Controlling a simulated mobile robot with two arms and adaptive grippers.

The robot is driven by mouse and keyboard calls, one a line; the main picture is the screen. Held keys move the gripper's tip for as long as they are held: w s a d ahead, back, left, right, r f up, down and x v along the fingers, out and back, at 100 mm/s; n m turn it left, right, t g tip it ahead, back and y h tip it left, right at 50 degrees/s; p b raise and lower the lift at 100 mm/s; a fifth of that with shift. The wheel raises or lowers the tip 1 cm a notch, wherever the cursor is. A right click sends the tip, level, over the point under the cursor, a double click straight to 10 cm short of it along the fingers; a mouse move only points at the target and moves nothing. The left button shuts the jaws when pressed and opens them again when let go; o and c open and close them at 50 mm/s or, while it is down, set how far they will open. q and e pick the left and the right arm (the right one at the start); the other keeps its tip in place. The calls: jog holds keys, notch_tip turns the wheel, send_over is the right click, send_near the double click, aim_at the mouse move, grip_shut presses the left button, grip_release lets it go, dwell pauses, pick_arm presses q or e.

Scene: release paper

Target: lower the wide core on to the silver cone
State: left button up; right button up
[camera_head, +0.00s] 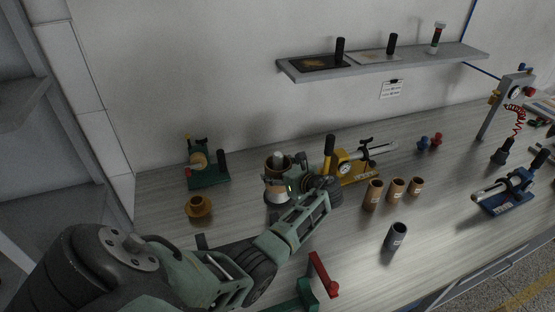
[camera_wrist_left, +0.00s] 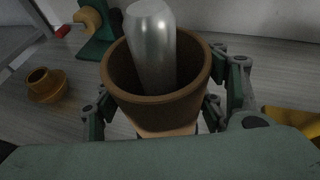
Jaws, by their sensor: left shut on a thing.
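The wide core (camera_head: 271,166) is a short brown tube, held in my left gripper (camera_head: 289,184). The silver cone (camera_head: 278,156) has a rounded tip that sticks up through the core's open top. Its paler lower part (camera_head: 275,193) shows below the gripper. In the left wrist view the fingers of my left gripper (camera_wrist_left: 165,108) close on both sides of the wide core (camera_wrist_left: 187,103), which surrounds the silver cone (camera_wrist_left: 153,45). The cone stands left of centre in the opening, near the far wall. The core's lower end is hidden. My right gripper is out of view.
A green fixture (camera_head: 208,178) and a flanged brown piece (camera_head: 199,208) stand to the left. Several brown tubes (camera_head: 373,195) and a grey tube (camera_head: 397,236) stand further right. The bench front is partly clear.

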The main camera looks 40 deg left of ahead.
pick_arm(q)
jog(key=shift+f+b, duration=1)
jog(key=shift+f, duration=0.6)
jog(key=o, duration=1.3)
jog(key=v, duration=1.2)
jog(key=shift+w, duration=0.1)
jog(key=shift+d+f, duration=0.1)
jog(key=shift+f, duration=0.05)
